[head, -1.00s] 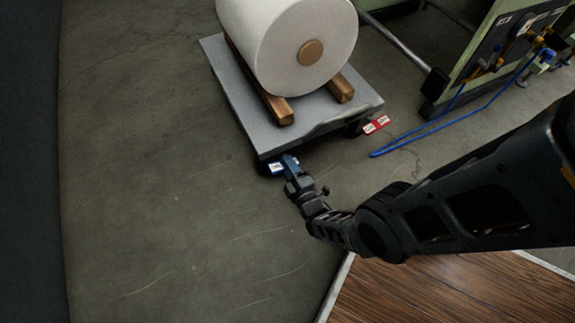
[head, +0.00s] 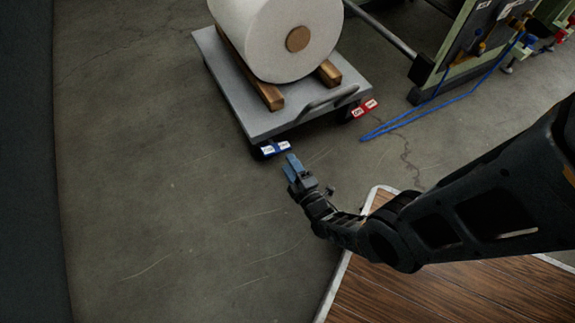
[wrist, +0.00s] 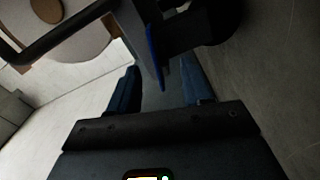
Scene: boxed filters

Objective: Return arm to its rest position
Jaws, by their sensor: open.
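My gripper (head: 290,162) is low over the concrete floor, just in front of the near edge of the grey cart (head: 235,105). It is open, with its blue fingers apart in the wrist view (wrist: 160,90). A blue piece with white labels (head: 276,148) is at the cart's near corner, just beyond the fingertips. A blue edge (wrist: 155,50) also shows ahead of the fingers in the wrist view. Nothing is seen held. A red piece with white labels (head: 365,108) is at the cart's right corner. My arm reaches in from the right.
A large white roll (head: 260,45) lies on wooden blocks (head: 262,88) on the cart. A green-framed machine (head: 455,55) stands at the back right, with a blue hose (head: 420,115) on the floor. A wood-patterned platform (head: 400,295) lies below my arm. The left floor is clear.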

